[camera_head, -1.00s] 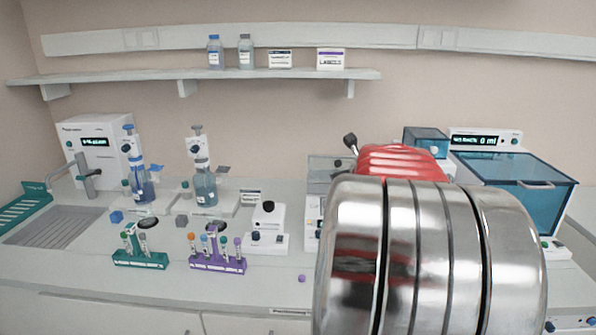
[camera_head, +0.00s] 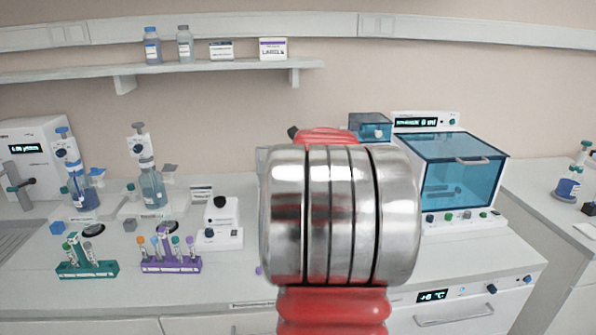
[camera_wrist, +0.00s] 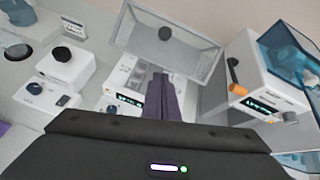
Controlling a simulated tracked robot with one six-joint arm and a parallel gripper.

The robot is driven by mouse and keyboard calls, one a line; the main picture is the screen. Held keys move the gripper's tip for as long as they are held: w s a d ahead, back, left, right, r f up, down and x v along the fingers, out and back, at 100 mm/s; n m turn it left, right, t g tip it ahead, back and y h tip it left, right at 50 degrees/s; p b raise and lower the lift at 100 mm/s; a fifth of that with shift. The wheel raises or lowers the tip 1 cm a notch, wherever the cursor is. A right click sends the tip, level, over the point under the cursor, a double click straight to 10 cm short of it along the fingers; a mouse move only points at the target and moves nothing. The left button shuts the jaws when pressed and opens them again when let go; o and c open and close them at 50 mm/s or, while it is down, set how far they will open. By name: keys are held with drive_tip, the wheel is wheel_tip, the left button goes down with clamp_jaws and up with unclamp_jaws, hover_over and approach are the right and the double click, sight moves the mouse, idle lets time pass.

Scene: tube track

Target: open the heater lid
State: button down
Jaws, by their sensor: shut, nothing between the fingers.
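Contact with the lid cannot be told.
A blue-lidded box (camera_head: 460,165) stands right of my arm. A white device with an orange knob (camera_wrist: 235,88) is close right of my gripper. A small white device with a black knob (camera_wrist: 65,60) is on the left. Tube racks (camera_head: 172,262) stand at the front left.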

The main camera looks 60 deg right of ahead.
drive_tip(key=w+d, duration=0.4)
drive_tip(key=w, duration=0.1)
drive_tip(key=shift+w+d, duration=0.15)
drive_tip(key=shift+w, duration=0.15)
idle(0.5)
drive_tip(key=shift+r, duration=0.1)
